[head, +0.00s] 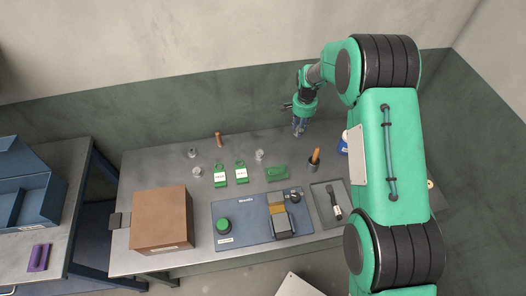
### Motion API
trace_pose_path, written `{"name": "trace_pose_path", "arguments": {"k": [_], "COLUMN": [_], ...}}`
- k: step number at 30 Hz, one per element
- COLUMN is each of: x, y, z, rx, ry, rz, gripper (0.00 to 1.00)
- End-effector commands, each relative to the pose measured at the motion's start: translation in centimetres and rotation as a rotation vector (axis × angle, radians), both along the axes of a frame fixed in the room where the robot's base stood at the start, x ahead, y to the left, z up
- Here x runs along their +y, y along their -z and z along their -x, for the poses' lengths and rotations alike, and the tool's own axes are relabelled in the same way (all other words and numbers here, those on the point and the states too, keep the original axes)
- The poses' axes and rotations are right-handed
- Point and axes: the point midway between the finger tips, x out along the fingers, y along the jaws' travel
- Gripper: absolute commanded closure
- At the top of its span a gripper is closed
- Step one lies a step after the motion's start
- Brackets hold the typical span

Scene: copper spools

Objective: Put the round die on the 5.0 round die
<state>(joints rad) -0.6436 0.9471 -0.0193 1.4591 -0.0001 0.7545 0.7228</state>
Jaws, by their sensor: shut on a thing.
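My gripper (299,131) hangs over the back right of the grey workbench (150,175), fingers pointing down. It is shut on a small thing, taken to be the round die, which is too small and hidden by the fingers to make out. Small silver round pieces stand on the bench: one at the back left (193,153), one just in front of it (197,172), and one (259,155) left of and nearer than my gripper. Any size marks on them are too small to read, so I cannot tell which is the 5.0 round die.
Two green tags (220,176) with white labels and a green block (277,173) lie mid-bench. A wooden-handled tool (315,158) stands in a dark cup at right; another wooden handle (219,140) is at back. A cardboard box (161,218), blue panel (240,237) and grey tray (322,215) fill the front.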

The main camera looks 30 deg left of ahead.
Motion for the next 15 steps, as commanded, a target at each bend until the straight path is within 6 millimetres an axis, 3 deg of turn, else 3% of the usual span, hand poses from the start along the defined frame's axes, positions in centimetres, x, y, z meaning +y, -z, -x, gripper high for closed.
{"name": "trace_pose_path", "arguments": {"k": [15], "x": [1.6], "y": [0.2], "z": [10.0], "rx": [0.0], "ry": [-0.033], "rz": [0.0], "gripper": [1.0]}}
